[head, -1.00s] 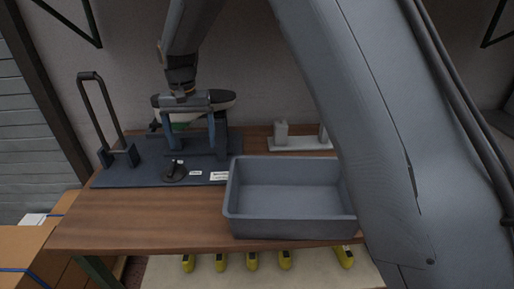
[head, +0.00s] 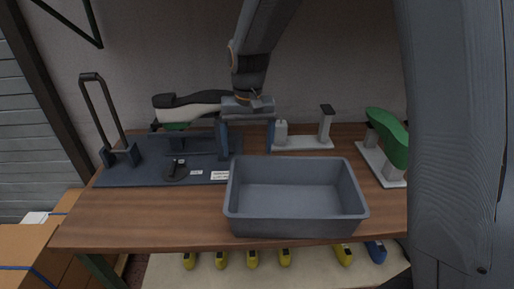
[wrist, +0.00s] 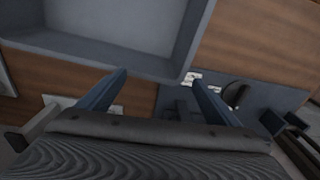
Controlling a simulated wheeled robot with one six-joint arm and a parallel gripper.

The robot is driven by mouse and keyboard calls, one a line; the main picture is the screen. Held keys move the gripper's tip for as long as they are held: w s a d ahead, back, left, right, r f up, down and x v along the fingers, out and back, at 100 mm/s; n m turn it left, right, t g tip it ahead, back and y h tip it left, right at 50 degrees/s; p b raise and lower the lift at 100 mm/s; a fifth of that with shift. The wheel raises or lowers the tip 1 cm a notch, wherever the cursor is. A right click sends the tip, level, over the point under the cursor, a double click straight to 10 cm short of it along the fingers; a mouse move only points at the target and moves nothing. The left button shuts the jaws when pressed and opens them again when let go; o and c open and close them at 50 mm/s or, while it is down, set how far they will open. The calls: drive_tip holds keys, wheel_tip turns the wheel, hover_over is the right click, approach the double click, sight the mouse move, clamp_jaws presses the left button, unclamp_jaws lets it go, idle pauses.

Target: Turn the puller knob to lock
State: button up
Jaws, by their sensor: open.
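The puller's dark blue base (head: 115,178) stands at the left of the bench. Its black round knob (head: 175,172) with a raised grip sits near the front of the base, beside white labels (head: 220,175). The knob also shows at the right of the wrist view (wrist: 235,94). An upside-down shoe with a dark sole (head: 185,101) and a bit of green below sits on the puller. My gripper (head: 246,152) is open and empty, fingers down, above the back of the bin and right of the knob. Its two blue fingers show wide apart in the wrist view (wrist: 158,80).
A grey empty bin (head: 297,231) stands at the front middle. A tall looped lever (head: 98,110) rises at the left of the base. A pale stand (head: 303,143) is behind the bin; a green last (head: 390,135) on another stand is at right. Bare wood lies left of the bin.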

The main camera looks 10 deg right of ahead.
drive_tip(key=shift+s+d, duration=1.05)
drive_tip(key=shift+d, duration=0.2)
drive_tip(key=s+d+f, duration=0.2)
drive_tip(key=s+d, duration=0.9)
drive_tip(key=s, duration=0.4)
drive_tip(key=shift+f, duration=0.25)
